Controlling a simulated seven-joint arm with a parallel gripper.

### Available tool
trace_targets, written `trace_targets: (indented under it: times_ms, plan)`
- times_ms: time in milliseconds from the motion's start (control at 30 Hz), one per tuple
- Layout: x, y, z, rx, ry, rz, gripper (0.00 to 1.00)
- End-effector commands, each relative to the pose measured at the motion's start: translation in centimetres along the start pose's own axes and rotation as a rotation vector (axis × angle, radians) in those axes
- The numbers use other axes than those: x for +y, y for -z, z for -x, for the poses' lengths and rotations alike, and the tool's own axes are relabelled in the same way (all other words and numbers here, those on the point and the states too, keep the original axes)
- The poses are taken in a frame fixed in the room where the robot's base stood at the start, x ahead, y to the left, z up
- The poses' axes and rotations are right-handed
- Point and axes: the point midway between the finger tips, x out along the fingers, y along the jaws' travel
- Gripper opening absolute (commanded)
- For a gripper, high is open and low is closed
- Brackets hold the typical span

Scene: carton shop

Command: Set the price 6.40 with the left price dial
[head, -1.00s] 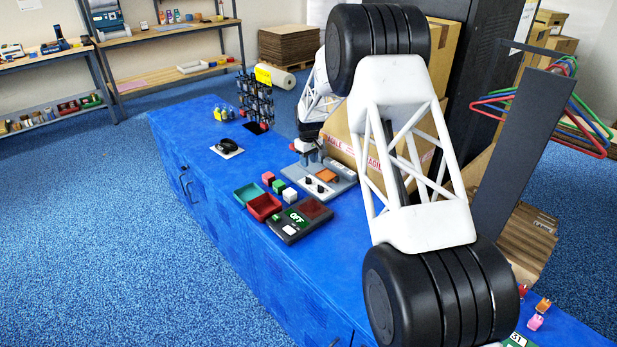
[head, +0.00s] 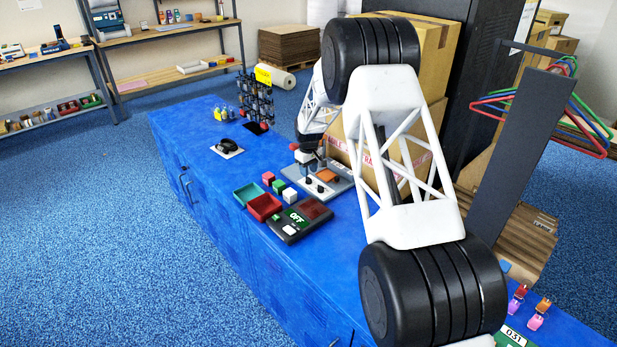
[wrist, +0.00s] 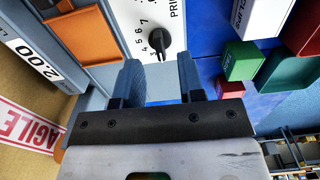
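The grey pricing device (head: 343,186) stands on the blue counter, with an orange plate (head: 327,175) and two black knobs (head: 320,188) in the head view. In the wrist view, one black dial knob (wrist: 157,40) sits on a white scale with figures including 4, 5, 6 and 7. In the head view my gripper (head: 309,160) is over the device. I cannot tell which of the two dials the wrist view shows.
Small green, red and white blocks (head: 289,195) stand beside the device, near a green tray (head: 247,194) and a red tray (head: 264,207). A carton (head: 345,150) stands behind the device.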

Motion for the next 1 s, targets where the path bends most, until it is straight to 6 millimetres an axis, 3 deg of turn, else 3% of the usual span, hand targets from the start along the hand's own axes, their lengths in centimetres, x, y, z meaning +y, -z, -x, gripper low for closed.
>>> trace_targets:
  times_ms: [300, 700, 933, 1000]
  plan:
    - [0.0, 0.0, -2.9, 0.000, 0.000, 0.000, 0.36]
    - [0.0, 0.0, -3.4, 0.000, 0.000, 0.000, 0.36]
    - [0.0, 0.0, -3.4, -0.001, 0.000, 0.000, 0.01]
    - [0.0, 0.0, -3.4, 0.000, 0.000, 0.000, 0.00]
